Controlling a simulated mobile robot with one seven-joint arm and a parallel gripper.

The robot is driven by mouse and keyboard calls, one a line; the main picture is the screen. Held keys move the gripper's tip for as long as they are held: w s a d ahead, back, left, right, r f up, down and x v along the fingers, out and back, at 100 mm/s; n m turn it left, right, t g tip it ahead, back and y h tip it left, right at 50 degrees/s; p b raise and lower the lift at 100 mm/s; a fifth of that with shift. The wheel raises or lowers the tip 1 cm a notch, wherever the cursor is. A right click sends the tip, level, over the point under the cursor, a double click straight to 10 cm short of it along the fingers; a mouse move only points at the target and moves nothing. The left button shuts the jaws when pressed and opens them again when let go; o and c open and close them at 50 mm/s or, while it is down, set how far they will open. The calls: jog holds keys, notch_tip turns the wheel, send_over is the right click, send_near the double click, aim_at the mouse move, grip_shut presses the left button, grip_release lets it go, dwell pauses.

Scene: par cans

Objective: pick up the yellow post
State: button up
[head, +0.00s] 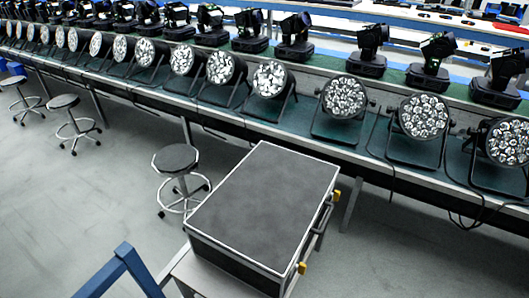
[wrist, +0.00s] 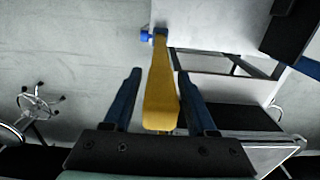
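The yellow post (wrist: 161,90) shows in the wrist view. It is wide at its near end and narrows toward its far end, where a small blue piece (wrist: 146,36) shows. My gripper (wrist: 160,72) has two dark blue fingers, one on each side of the post. Floor shows between the post and the left finger, and a narrower gap on the right, so my gripper is open and I see no grip on the post. How deep the post sits between the fingers I cannot tell. I cannot make out the post in the head view.
A dark-topped case (head: 265,205) with yellow corner pieces stands in front of a long bench (head: 330,150) carrying rows of stage lights. Several stools (head: 175,158) stand left. A blue frame (head: 122,262) shows at the bottom.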

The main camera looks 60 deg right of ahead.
grip_shut()
jog(key=shift+r, duration=0.1)
